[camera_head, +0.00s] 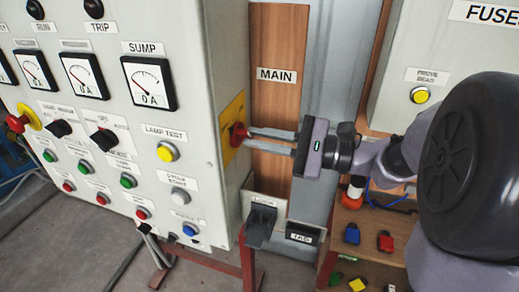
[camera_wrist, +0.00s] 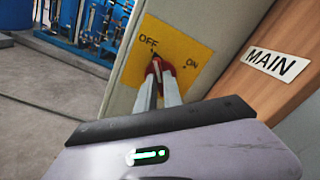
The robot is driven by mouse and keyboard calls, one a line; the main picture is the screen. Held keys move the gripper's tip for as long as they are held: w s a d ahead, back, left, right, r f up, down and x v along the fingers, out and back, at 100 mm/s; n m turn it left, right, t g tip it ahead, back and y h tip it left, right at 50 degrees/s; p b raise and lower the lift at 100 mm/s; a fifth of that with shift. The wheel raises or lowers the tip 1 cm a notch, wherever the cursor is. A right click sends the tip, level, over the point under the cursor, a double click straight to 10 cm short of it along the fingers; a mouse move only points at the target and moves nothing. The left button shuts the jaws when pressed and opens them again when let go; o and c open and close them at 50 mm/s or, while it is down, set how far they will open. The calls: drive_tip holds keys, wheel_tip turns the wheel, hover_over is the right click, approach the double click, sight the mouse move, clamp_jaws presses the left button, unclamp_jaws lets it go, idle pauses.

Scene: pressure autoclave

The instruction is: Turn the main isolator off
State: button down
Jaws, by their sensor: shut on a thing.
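The main isolator's red handle (camera_head: 236,131) sits on a yellow plate (camera_head: 231,108) on the side of the grey control panel. In the wrist view, the plate (camera_wrist: 178,42) reads OFF at upper left and ON at right. The red handle (camera_wrist: 152,69) shows around and between my fingertips, and a small dark pointer at its top aims towards OFF. My gripper (camera_head: 246,138) reaches the handle from the right and is shut on it. My fingers (camera_wrist: 160,77) hide part of the handle.
A wooden board with a MAIN label (camera_head: 276,75) stands right of the plate. The grey panel's front (camera_head: 110,130) carries meters, lamps and knobs. Coloured padlocks (camera_head: 385,241) lie on a wooden shelf at lower right. A FUSE cabinet (camera_head: 440,50) stands behind my arm.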

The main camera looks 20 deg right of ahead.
drive_tip(key=shift+n+b, duration=0.6)
drive_tip(key=shift+b, duration=0.05)
drive_tip(key=c, duration=1.5)
unclamp_jaws()
drive_tip(key=shift+s, duration=0.1)
drive_tip(key=p+v, duration=0.2)
drive_tip(key=v, duration=1.5)
drive_tip(key=shift+d+p, duration=0.15)
drive_tip(key=shift+p, duration=0.25)
